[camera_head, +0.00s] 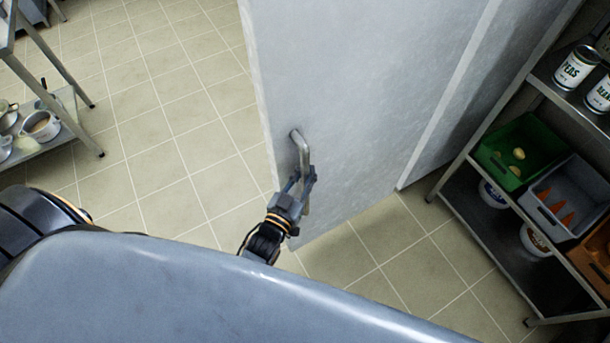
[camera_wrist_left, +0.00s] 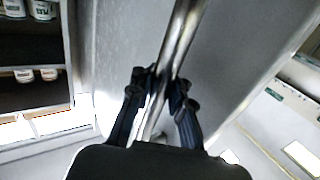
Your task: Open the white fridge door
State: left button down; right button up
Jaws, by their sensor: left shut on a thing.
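The white fridge door (camera_head: 340,90) stands in the upper middle of the head view, a large pale panel with its lower edge over the tiled floor. A metal bar handle (camera_head: 301,145) is fixed near its left edge. My left gripper (camera_head: 303,180) is shut on the lower part of the handle. In the left wrist view the two dark fingers (camera_wrist_left: 160,85) lie on either side of the shiny handle bar (camera_wrist_left: 181,38), with the door surface (camera_wrist_left: 120,40) behind it. The fridge's inside does not show clearly. My right gripper is not in view.
A metal shelf rack (camera_head: 480,225) stands at the right with cans (camera_head: 575,68), a green crate (camera_head: 520,150), a grey crate (camera_head: 568,195) and tubs. A metal table with a pot (camera_head: 40,126) is at the far left. Tiled floor (camera_head: 160,130) left of the door is clear.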

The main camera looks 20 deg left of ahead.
pick_arm(q)
jog(key=shift+s+a+f, duration=0.2)
jog(key=shift+a+f, duration=0.15)
jog(key=shift+f, duration=0.05)
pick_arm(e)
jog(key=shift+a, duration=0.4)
pick_arm(q)
jog(key=c, duration=1.5)
grip_release()
jog(key=o, duration=0.3)
jog(key=shift+s+a+r, duration=0.1)
jog(key=shift+s, duration=0.1)
jog(key=shift+r, duration=0.2)
jog(key=s+a, duration=0.1)
jog(key=s, duration=1.1)
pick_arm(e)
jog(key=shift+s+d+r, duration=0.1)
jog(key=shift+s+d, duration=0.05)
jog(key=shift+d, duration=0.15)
